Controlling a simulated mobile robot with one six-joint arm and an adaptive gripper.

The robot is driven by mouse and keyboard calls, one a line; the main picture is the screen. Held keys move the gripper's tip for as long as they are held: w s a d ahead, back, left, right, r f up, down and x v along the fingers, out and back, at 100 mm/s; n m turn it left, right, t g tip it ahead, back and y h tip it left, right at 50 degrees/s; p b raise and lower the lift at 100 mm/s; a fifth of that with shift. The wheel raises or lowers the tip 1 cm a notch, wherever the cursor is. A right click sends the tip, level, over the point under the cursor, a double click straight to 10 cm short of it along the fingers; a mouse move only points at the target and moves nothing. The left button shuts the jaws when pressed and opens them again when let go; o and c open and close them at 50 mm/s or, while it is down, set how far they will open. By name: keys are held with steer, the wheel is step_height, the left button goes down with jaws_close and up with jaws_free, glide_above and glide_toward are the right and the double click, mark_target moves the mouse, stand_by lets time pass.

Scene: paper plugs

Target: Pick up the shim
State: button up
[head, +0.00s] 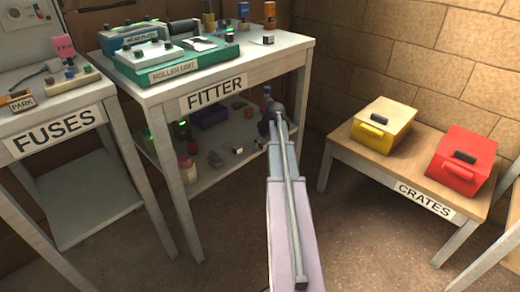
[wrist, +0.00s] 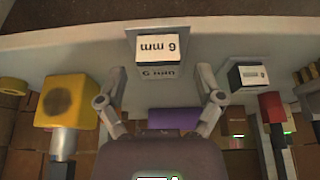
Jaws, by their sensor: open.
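A small white block marked "6 mm" (wrist: 160,47), which looks like the shim, stands on a pale surface at the top middle of the wrist view. My gripper (wrist: 160,88) is open and empty, with its fingers spread to either side. The block lies just beyond the fingertips, roughly centred between them, and I see no contact. In the head view my arm reaches toward the FITTER bench (head: 212,99), and its far end hides part of the lower shelf. I cannot tell there which small block is this one.
A second labelled block (wrist: 248,76) stands right of the gripper, near a red-topped item (wrist: 271,107). A yellow block (wrist: 67,101) is close on the left. A purple object (wrist: 173,119) lies behind. The CRATES table holds yellow (head: 382,125) and red (head: 461,162) crates.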

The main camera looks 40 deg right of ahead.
steer(key=shift+w+f, duration=0.15)
steer(key=shift+f, duration=0.25)
stand_by(0.3)
jaws_close()
